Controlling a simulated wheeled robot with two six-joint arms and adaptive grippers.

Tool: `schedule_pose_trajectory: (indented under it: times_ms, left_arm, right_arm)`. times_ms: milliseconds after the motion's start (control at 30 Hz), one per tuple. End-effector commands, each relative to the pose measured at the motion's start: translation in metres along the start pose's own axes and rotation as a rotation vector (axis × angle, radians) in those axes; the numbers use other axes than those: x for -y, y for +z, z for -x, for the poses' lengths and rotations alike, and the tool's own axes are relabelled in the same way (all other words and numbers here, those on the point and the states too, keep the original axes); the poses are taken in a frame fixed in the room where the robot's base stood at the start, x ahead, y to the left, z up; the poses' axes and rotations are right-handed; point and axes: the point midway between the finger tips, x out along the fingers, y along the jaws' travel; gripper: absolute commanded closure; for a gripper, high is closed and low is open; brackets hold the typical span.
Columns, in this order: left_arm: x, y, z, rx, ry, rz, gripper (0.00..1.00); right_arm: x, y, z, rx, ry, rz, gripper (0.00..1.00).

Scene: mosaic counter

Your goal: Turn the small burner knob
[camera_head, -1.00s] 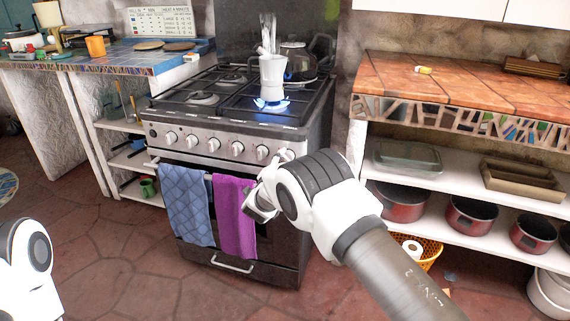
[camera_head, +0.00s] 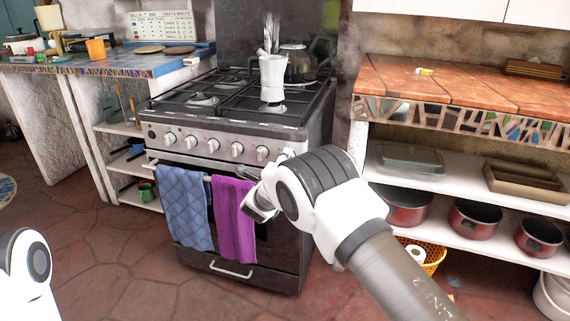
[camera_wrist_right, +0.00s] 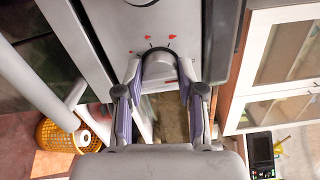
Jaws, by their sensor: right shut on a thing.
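My right gripper (camera_wrist_right: 159,70) is shut on a round grey burner knob (camera_wrist_right: 159,62), with one finger on each side of it in the wrist view. Red marks show on the panel around this knob. In the head view my right gripper (camera_head: 285,157) is at the right end of the stove's knob row, largely hidden by my wrist. Other knobs (camera_head: 213,145) stand free to its left. A white moka pot (camera_head: 272,78) stands on a front burner with no flame visible under it. My left gripper is out of view.
The stove (camera_head: 225,126) has a blue towel (camera_head: 186,208) and a purple towel (camera_head: 232,218) on its oven handle. Shelves with red pots (camera_head: 472,219) and an orange basket (camera_head: 428,258) are at the right. The floor in front is open.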

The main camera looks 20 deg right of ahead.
Motion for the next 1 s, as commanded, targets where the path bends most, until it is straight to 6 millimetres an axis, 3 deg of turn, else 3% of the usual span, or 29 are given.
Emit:
schedule_pose_trajectory:
  times_ms: [600, 633, 667, 700, 1000]
  left_arm:
    - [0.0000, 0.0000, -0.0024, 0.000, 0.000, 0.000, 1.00]
    - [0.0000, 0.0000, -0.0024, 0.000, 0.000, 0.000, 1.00]
    - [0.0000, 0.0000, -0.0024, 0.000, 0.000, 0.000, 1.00]
    - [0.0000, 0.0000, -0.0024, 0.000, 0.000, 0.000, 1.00]
    - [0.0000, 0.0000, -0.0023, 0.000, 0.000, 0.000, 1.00]
  right_arm:
    - [-0.0005, -0.0003, 0.0001, -0.001, 0.001, -0.047, 0.97]
    - [-0.0005, -0.0003, 0.0001, -0.001, 0.001, -0.047, 0.52]
    - [-0.0005, -0.0003, 0.0001, -0.001, 0.001, -0.047, 0.41]
    - [-0.0005, -0.0003, 0.0001, -0.001, 0.001, -0.047, 0.37]
    - [-0.0001, 0.0001, 0.0018, 0.000, 0.001, -0.046, 0.37]
